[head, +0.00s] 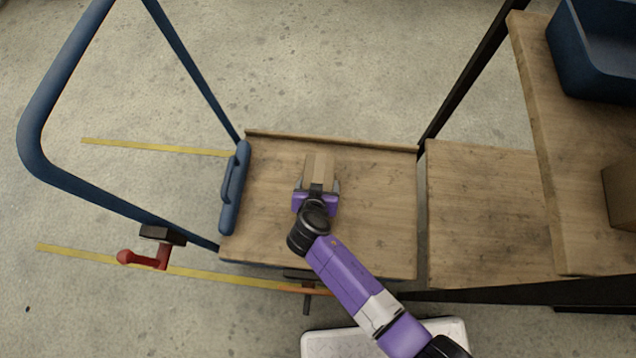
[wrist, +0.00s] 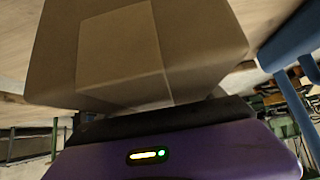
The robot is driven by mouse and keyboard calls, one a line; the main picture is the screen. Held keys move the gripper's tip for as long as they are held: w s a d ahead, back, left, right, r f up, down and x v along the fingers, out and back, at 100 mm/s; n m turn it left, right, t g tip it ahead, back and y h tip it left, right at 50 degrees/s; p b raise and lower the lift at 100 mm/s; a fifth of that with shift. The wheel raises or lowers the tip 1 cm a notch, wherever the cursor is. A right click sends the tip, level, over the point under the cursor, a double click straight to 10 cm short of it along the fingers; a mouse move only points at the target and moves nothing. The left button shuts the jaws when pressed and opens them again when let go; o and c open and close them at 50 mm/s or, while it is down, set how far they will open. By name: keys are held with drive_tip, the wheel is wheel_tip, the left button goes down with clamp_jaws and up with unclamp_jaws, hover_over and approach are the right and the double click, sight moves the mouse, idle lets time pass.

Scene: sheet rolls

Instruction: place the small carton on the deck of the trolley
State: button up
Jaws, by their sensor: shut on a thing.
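The small carton (head: 319,167) is a brown box over the wooden deck of the trolley (head: 375,215). My purple gripper (head: 318,187) is shut on the carton, with a finger on each side of it. In the wrist view the carton (wrist: 140,55) fills the upper middle, in front of the gripper's dark edge. The carton lies inside the deck's outline in the head view. I cannot tell whether its underside touches the deck. The trolley has a blue push handle (head: 35,110) at the left.
A wooden shelf unit (head: 480,215) stands right of the trolley, with a blue bin (head: 595,60) and a brown box (head: 621,190) on its upper board. A red lever (head: 140,258) is at lower left. Yellow lines (head: 150,147) mark the floor. The deck around the carton is clear.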

drive_tip(key=shift+w, duration=0.1)
drive_tip(key=o, duration=2.1)
drive_tip(key=shift+f, duration=0.1)
drive_tip(key=p+v, duration=0.3)
drive_tip(key=v, duration=0.9)
